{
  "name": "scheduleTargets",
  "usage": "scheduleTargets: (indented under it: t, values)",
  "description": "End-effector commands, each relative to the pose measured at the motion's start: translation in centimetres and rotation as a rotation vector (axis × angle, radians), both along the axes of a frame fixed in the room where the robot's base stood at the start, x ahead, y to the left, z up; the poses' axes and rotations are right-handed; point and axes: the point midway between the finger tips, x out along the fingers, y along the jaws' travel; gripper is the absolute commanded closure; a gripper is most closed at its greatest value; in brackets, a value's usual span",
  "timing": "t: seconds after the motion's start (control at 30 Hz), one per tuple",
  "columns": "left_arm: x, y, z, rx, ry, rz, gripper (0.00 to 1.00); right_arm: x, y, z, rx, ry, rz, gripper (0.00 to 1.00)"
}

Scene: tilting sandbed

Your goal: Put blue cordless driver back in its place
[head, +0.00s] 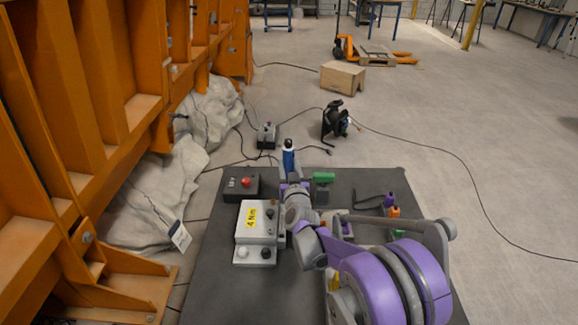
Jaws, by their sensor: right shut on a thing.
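The blue cordless driver (288,158) has a blue body and a black top. It stands roughly upright at the far end of my right arm, near the far edge of the dark tabletop (215,285). My right gripper (291,181) is shut on its lower part, which the jaws and wrist hide. I cannot tell whether the driver touches the tabletop. My right arm covers much of the tabletop's middle and right. My left gripper is not in view.
A pale box with a yellow "4 Nm" label (252,217) and a dark box with a red button (241,186) stand left of my arm. A green block (323,177) is just right of the driver. Purple and orange handles (393,211) stand farther right. An orange frame (75,110) rises at left.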

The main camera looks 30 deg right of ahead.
Motion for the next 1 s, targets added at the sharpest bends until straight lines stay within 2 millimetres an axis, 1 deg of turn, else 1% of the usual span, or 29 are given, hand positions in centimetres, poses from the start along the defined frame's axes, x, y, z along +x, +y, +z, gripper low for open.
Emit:
scheduleTargets:
  t: [0.37,0.4,0.57,0.77,0.8,0.9,1.0]
  values:
    - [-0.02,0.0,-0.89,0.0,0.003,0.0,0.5,0.01,-0.03,-0.94,-0.001,-0.001,-0.001,1.0]
    - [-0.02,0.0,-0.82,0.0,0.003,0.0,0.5,0.0,-0.03,-0.87,-0.001,-0.001,-0.001,0.5]
    - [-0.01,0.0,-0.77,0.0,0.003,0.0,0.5,0.0,-0.02,-0.83,-0.001,-0.001,-0.001,0.21]
    - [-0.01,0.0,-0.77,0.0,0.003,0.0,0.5,0.01,-0.01,-0.85,0.0,-0.001,0.0,0.2]
    - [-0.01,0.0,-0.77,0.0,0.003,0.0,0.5,0.02,0.02,-0.94,0.0,0.001,0.001,0.16]
    - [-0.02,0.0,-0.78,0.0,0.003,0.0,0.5,0.01,0.01,-0.93,0.0,0.001,0.001,0.0]
    - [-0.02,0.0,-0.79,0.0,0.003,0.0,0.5,0.01,0.01,-0.91,0.0,0.0,0.0,0.0]
